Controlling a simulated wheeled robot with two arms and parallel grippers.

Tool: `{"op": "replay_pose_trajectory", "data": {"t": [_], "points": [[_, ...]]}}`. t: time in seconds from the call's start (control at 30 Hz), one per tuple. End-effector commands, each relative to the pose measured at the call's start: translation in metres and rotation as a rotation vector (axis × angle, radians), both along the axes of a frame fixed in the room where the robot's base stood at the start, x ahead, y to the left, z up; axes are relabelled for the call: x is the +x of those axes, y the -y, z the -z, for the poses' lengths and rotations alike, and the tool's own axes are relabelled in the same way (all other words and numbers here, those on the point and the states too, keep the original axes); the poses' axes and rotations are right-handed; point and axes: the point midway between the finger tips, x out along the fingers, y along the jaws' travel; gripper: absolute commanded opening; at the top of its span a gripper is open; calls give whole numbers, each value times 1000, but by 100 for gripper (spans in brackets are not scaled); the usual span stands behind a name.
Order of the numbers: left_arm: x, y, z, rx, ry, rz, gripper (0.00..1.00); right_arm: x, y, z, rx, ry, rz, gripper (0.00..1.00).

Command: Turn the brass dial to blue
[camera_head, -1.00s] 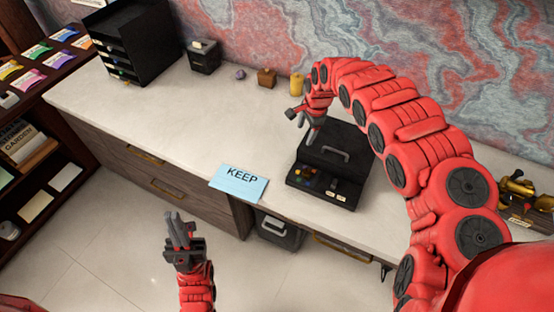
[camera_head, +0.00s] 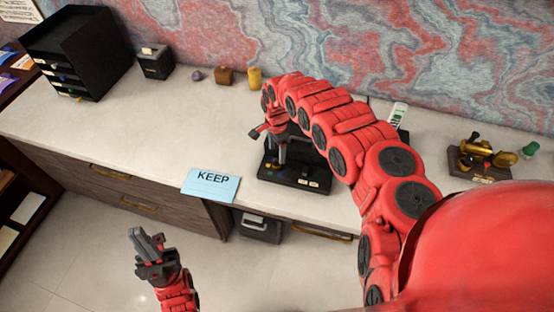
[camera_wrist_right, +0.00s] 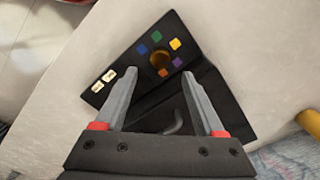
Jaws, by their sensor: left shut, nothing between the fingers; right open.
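The brass dial (camera_wrist_right: 160,60) sits in a black panel, ringed by small coloured patches, among them a blue patch (camera_wrist_right: 142,49), a green, a yellow and a purple one. The panel belongs to a black box (camera_head: 296,179) on the desk. In the wrist view my right gripper (camera_wrist_right: 159,75) is open, with its fingertips on either side of the dial's near side. I cannot tell whether they touch anything. In the head view my right gripper (camera_head: 282,157) points down over the box and hides the dial. My left gripper (camera_head: 150,241) is shut and empty, in front of the desk.
A blue KEEP card (camera_head: 211,186) lies at the desk's front edge, left of the box. A brass fixture (camera_head: 478,150) stands to the right. A black drawer rack (camera_head: 78,50) and small objects line the back. The desk's left part is clear.

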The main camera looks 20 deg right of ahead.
Motion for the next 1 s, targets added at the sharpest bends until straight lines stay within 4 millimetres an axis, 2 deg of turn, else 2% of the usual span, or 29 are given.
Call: {"op": "replay_pose_trajectory", "data": {"t": [0.27, 0.4, 0.6, 0.87, 0.9, 1.0], "points": [[0, 0, -3, 0, 0, 0, 0, 0, 0, 36, 1, 2, 3, 71], [0, 0, 6, 0, 0, 0, 0, 0, -1, 55, 1, 0, 1, 71], [0, 0, 9, 0, 0, 0, 0, 0, 1, 65, -2, 2, 2, 71], [0, 0, 9, 0, 0, 0, 0, 0, 1, 65, -2, 1, 2, 71], [0, 0, 9, 0, 0, 0, 0, 0, 1, 65, -2, 2, 2, 69], [0, 0, 9, 0, 0, 0, 0, 0, 1, 65, -2, 2, 2, 51]]}}
